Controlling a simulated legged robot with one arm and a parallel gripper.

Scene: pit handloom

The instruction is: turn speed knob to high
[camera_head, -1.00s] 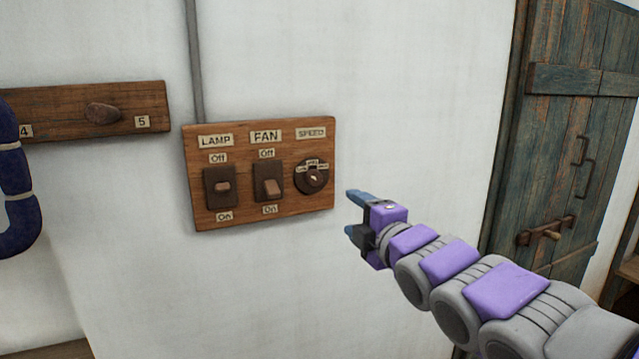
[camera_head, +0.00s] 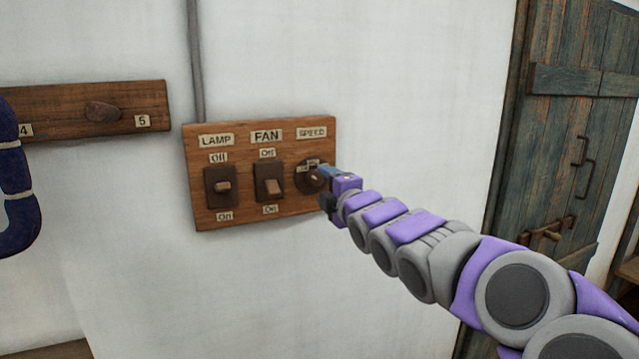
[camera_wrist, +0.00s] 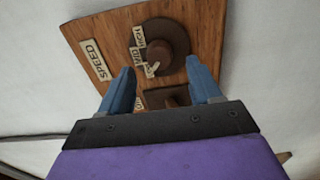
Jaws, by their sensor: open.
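The round dark speed knob (camera_head: 308,180) is on the right of a wooden switch panel (camera_head: 237,222) on the white wall, under a SPEED label (camera_head: 311,132). In the wrist view the knob (camera_wrist: 172,62) shows ahead of my gripper with tags around its upper left, MID and HIGH among them. Its pointer setting is hard to read. My gripper (camera_head: 324,184) is at the panel's right edge, partly covering the knob's right side. In the wrist view my gripper (camera_wrist: 160,88) has its blue fingers apart, with the knob beyond and between them. I cannot tell whether they touch it.
The lamp switch (camera_head: 222,187) and fan switch (camera_head: 268,183) sit left of the knob. A peg board (camera_head: 65,98) and a dark blue hank (camera_head: 18,180) are further left. A grey conduit (camera_head: 194,60) rises above the panel. A wooden door (camera_head: 555,130) is at right.

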